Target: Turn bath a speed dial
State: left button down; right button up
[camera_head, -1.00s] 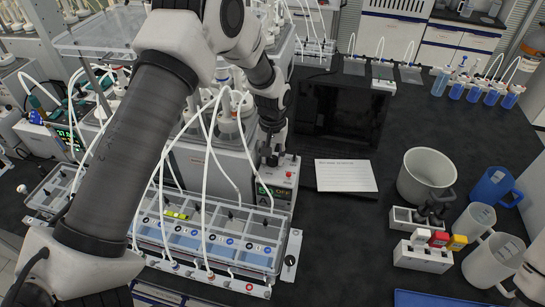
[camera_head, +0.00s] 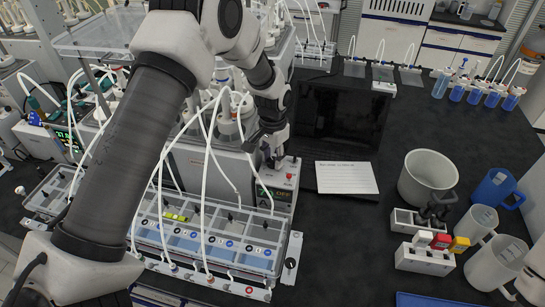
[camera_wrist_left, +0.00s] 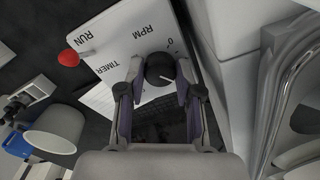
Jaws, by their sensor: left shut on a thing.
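The speed dial (camera_wrist_left: 160,68) is a small black knob with a white pointer line, on a white panel (camera_wrist_left: 120,40) lettered RPM, TIMER and RUN in the left wrist view. My left gripper (camera_wrist_left: 160,80) is shut on it, one finger on each side. The pointer slants along the knob; a "0" is printed beside it. In the head view my left gripper (camera_head: 272,160) reaches down onto the top of the control box (camera_head: 283,172) behind the water bath (camera_head: 205,245), and hides the dial. The box's display (camera_head: 278,193) reads "OFF" in part.
A red knob (camera_wrist_left: 68,58) sits by RUN. White tubes (camera_head: 205,150) hang over the bath, left of the gripper. A dark screen (camera_head: 340,118) and white card (camera_head: 346,177) lie to the right. A pot (camera_head: 427,178) and jugs stand farther right.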

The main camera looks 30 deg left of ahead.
aim_at(273, 160)
pick_arm(q)
jog(key=shift+s+f, duration=0.15)
jog(key=shift+f, duration=0.05)
jog(key=c, duration=0.8)
grip_release()
jog(key=shift+o, duration=0.2)
jog(key=shift+w+r, duration=0.15)
jog(key=shift+w, duration=0.05)
notch_tip(273, 160, up, 12)
